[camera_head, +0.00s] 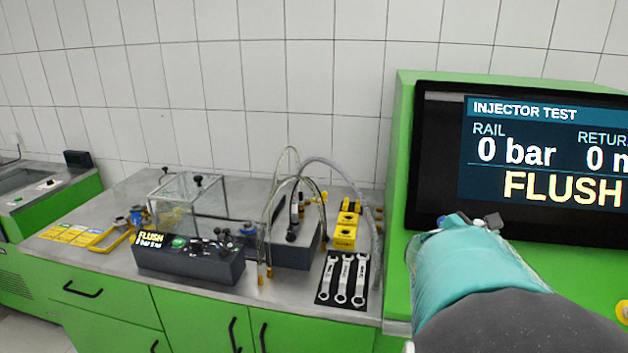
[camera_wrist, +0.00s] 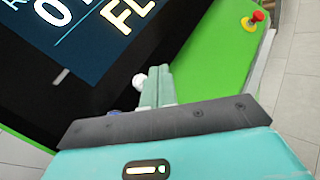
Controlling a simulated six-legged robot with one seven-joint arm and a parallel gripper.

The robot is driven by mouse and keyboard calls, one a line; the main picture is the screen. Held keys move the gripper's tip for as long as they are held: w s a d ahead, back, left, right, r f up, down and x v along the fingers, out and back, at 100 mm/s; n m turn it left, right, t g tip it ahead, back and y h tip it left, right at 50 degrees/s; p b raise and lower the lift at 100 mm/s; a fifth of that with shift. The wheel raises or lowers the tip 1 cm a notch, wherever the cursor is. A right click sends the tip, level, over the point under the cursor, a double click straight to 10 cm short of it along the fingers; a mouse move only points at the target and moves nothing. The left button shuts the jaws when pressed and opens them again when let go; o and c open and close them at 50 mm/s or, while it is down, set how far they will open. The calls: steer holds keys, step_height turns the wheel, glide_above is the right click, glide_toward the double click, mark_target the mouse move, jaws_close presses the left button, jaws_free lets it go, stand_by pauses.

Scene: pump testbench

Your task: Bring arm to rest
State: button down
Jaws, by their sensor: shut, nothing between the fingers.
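My arm shows as a teal and dark grey link in the lower right of the head view, in front of the green test bench cabinet (camera_head: 400,150). My gripper (camera_wrist: 158,75) shows in the wrist view with its two pale green fingers together and nothing between them. It is in front of the black-framed screen (camera_wrist: 95,75) and the green panel. In the head view the screen (camera_head: 540,160) reads INJECTOR TEST, RAIL 0 bar and FLUSH. The fingers are hard to make out in the head view.
A grey worktop (camera_head: 90,215) on the left bears a control box (camera_head: 190,258), a clear glass case (camera_head: 190,205), hoses, a yellow block (camera_head: 345,231) and a dark mat with 3 wrenches (camera_head: 343,280). A red emergency knob (camera_wrist: 258,16) sits on the green panel.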

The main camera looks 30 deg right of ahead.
steer(key=w+a+f+m+t+y, duration=0.1)
steer(key=a+m+y, duration=0.3)
steer(key=a, duration=1.1)
steer(key=w+a+f+m+t+y, duration=0.2)
steer(key=a+m+y, duration=0.3)
steer(key=a, duration=1.1)
steer(key=w+a+f+m+t+y, duration=0.1)
steer(key=a+m+y, duration=0.4)
steer(key=a, duration=1.1)
step_height(320, 180, down, 2)
steer(key=shift+w+f+t+y, duration=0.1)
steer(key=shift+w+t+y, duration=0.1)
steer(key=shift+t+y, duration=0.75)
steer(key=shift+d, duration=0.25)
